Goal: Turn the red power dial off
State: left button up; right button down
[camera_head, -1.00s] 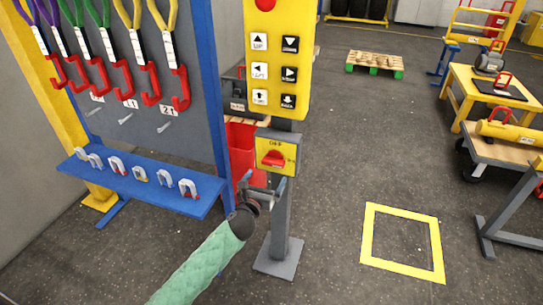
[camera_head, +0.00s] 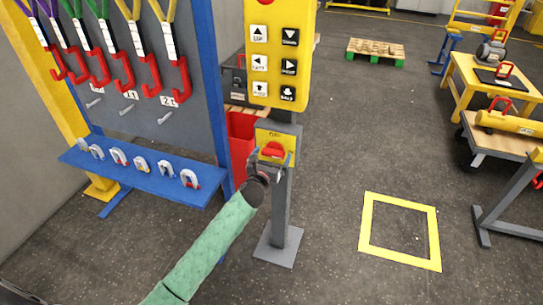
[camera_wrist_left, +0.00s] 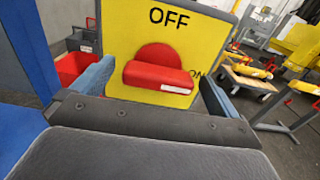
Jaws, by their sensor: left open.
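The red power dial (camera_head: 273,150) sits on a yellow plate (camera_head: 289,141) on a grey post, below the yellow button panel. In the left wrist view the dial (camera_wrist_left: 158,71) has a horizontal handle with a white mark at its right end. "OFF" is printed above it and a partly hidden "ON" to its right. My left gripper (camera_head: 268,162) is open at the plate. In the left wrist view its two blue-grey fingers (camera_wrist_left: 152,82) stand on either side of the handle, apart from it. My right gripper is not in view.
The yellow button panel (camera_head: 275,20) hangs directly above. A blue-framed rack (camera_head: 213,90) with hooks and a blue shelf (camera_head: 140,175) of shackles stands close at left. A red bin (camera_head: 241,140) is behind the post.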

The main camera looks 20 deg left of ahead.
pick_arm(q)
jog(key=c, duration=1)
